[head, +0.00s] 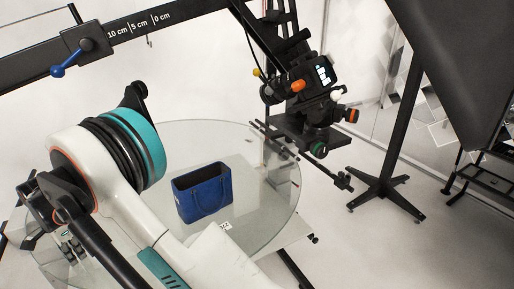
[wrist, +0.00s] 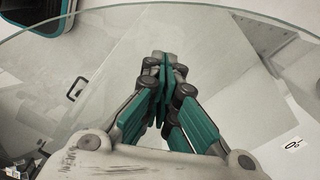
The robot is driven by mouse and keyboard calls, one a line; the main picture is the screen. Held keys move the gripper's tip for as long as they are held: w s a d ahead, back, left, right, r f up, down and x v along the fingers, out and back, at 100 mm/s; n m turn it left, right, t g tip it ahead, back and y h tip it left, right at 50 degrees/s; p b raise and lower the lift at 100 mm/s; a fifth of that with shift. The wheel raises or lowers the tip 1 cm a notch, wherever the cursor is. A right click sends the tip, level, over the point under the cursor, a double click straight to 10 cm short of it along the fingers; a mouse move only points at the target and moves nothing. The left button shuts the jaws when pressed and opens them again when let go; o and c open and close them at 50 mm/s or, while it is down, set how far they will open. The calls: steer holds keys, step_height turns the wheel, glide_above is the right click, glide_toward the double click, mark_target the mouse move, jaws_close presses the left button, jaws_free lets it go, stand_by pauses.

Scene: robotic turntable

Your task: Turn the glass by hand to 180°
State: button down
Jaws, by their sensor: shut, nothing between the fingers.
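The round glass turntable plate (head: 262,150) lies flat in the middle of the head view, with my arm across its left and front part. A dark blue handbag (head: 205,198) stands upright on it, and a small black-and-white marker (head: 225,225) lies near the bag's front. In the wrist view the glass (wrist: 105,55) fills most of the picture and its curved rim runs across the top. My gripper (wrist: 168,65) is shut and empty, its teal and grey fingers together over the glass. I cannot tell whether the fingertips touch it. The marker also shows in the wrist view (wrist: 294,143) at the right.
A camera (head: 315,95) on a black mount hangs beyond the plate's right side. A black boom with a centimetre scale (head: 140,22) crosses the upper left. A black stand (head: 380,190) and a dark softbox (head: 450,50) are at the right. Open floor lies right of the plate.

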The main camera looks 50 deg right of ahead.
steer(key=shift+r+p, duration=1.45)
steer(key=shift+r, duration=1.55)
